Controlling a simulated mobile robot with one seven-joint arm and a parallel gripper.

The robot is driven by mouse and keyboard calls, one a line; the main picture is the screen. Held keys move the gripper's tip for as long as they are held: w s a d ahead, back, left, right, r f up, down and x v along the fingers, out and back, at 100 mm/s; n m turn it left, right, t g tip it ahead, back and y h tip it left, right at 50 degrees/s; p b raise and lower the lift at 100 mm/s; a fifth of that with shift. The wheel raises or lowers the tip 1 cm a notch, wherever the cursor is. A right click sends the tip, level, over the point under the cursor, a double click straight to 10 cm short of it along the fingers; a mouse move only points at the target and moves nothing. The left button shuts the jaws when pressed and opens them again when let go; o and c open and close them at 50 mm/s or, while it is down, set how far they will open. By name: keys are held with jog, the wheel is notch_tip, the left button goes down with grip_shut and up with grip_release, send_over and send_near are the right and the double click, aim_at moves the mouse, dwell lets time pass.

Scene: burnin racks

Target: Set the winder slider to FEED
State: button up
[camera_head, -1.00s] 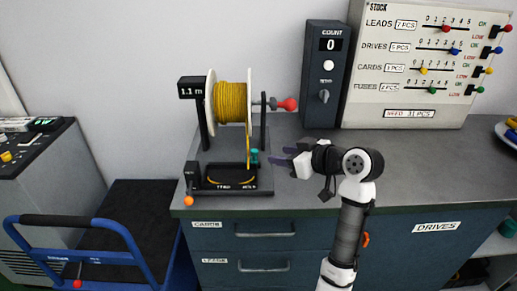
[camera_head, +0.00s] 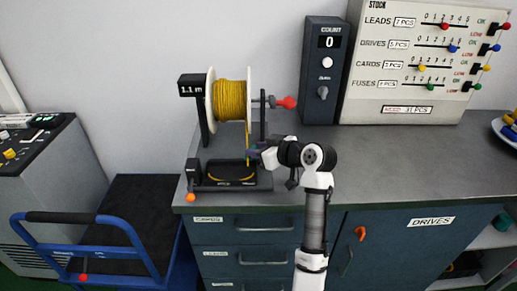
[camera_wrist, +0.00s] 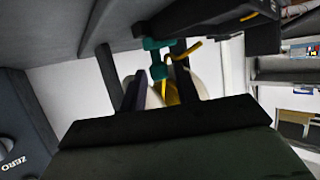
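The winder (camera_head: 240,187) stands at the left front of the counter, with a spool of yellow wire (camera_head: 232,100), a red-knobbed crank (camera_head: 288,102) and a 1.1 m display (camera_head: 191,87). An orange knob (camera_head: 190,197) sits at its front left corner. I cannot tell which part is the slider; labels on its base are too small to read. My gripper (camera_head: 260,155) is at the winder's right side, mostly hiding a teal part there. In the wrist view the teal part (camera_wrist: 159,68) shows between my two fingers, which are apart; contact is unclear.
The count box (camera_head: 324,70) reads 0 and stands behind my arm. The stock panel (camera_head: 405,100) is at the back right. A blue cart (camera_head: 80,225) is at the left. Counter right of my arm is clear; drawers are below the front edge.

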grip_shut()
send_over(235, 167)
jog(key=shift+w+a+r+b, duration=0.1)
jog(key=shift+w+a+b, duration=0.15)
jog(key=shift+b, duration=0.1)
jog(key=shift+o, duration=1.5)
grip_release()
jog(key=shift+a, duration=0.1)
jog(key=shift+s+d, duration=0.2)
jog(key=shift+d, duration=0.15)
jog(key=b+v, duration=0.3)
jog(key=v, duration=1)
jog(key=shift+r, duration=0.15)
